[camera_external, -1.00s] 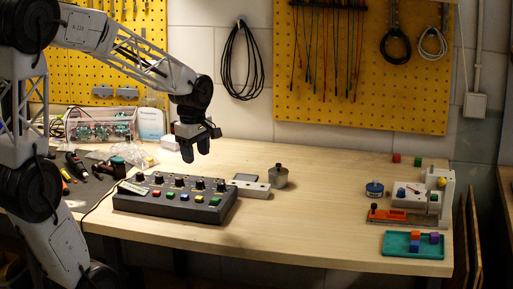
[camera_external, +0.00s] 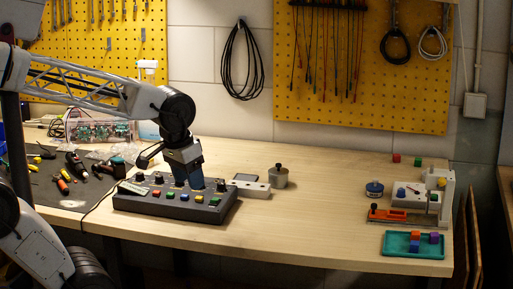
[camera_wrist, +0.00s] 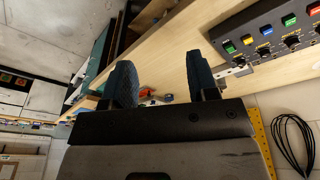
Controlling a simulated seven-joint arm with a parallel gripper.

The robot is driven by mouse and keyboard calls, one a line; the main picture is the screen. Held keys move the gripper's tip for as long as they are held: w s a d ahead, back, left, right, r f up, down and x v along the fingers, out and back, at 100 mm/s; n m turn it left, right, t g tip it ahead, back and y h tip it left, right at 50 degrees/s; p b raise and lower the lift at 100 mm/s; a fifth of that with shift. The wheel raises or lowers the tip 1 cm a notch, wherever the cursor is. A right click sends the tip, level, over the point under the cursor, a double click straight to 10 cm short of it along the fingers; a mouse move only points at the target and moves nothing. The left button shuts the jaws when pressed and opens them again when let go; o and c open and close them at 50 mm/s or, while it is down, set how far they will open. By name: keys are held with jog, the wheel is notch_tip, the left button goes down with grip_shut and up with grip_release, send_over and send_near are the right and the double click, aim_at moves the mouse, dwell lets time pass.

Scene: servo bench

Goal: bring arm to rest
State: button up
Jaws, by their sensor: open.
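My gripper (camera_external: 188,184) is in front of or just above the black control box (camera_external: 172,207) in the external view. Its fingers point down and hide part of the box's knobs. In the wrist view my gripper (camera_wrist: 160,80) shows two dark blue fingers spread apart with nothing between them. The control box (camera_wrist: 262,32) shows at the upper right there, with coloured buttons and black knobs. I cannot tell whether the fingers touch the box.
A grey metal pot (camera_external: 279,178) and a flat grey block (camera_external: 250,190) stand right of the box. A teal tray (camera_external: 398,253) with coloured cubes and a white fixture (camera_external: 447,195) are at the far right. Tools lie on a dark mat (camera_external: 75,197). The bench middle (camera_external: 320,210) is clear.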

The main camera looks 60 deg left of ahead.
jog(key=shift+s+d+f+m, duration=0.1)
jog(key=shift+s+d+m, duration=0.7)
jog(key=shift+s+m, duration=0.3)
jog(key=shift+w, duration=0.2)
dwell(2.3)
